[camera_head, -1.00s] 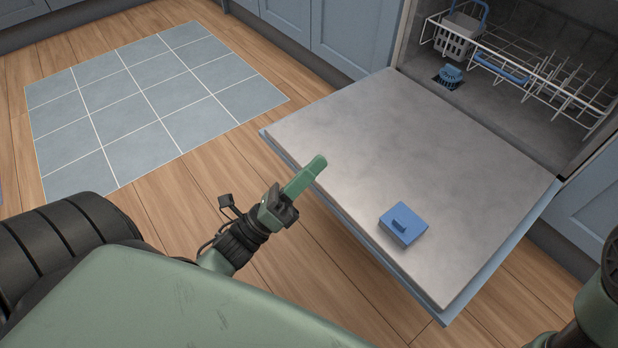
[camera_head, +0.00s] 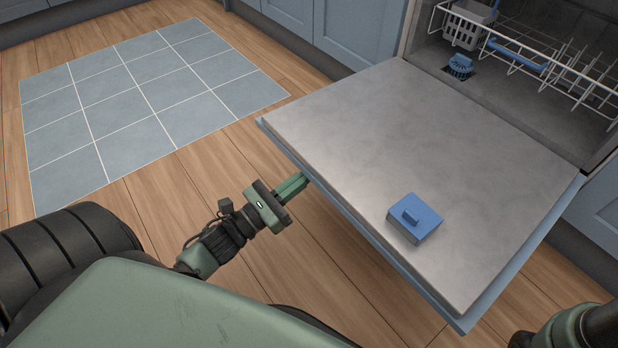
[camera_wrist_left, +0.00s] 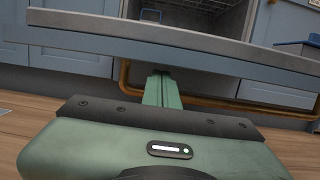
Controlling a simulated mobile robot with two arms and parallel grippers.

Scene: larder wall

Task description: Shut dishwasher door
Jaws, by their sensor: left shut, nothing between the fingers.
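The dishwasher door (camera_head: 335,130) is lowered, its grey inner face up and tilted a little, hinged at the open dishwasher (camera_head: 500,85). A blue detergent box (camera_head: 413,219) sits on the inner face near the outer edge. My left gripper (camera_head: 303,180) is shut and empty, its fingertips at the door's outer edge and partly hidden by it. In the left wrist view the green fingers (camera_wrist_left: 161,90) point under the door edge (camera_wrist_left: 160,49). Whether they touch it I cannot tell. My right gripper is not in view; only part of my right arm shows at lower right.
A wire rack (camera_head: 540,65) with a grey basket (camera_head: 470,25) is inside the dishwasher. Blue cabinets (camera_head: 345,30) stand beside it. A blue-grey tiled patch (camera_head: 140,105) and bare wooden floor (camera_head: 130,215) lie left of the door.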

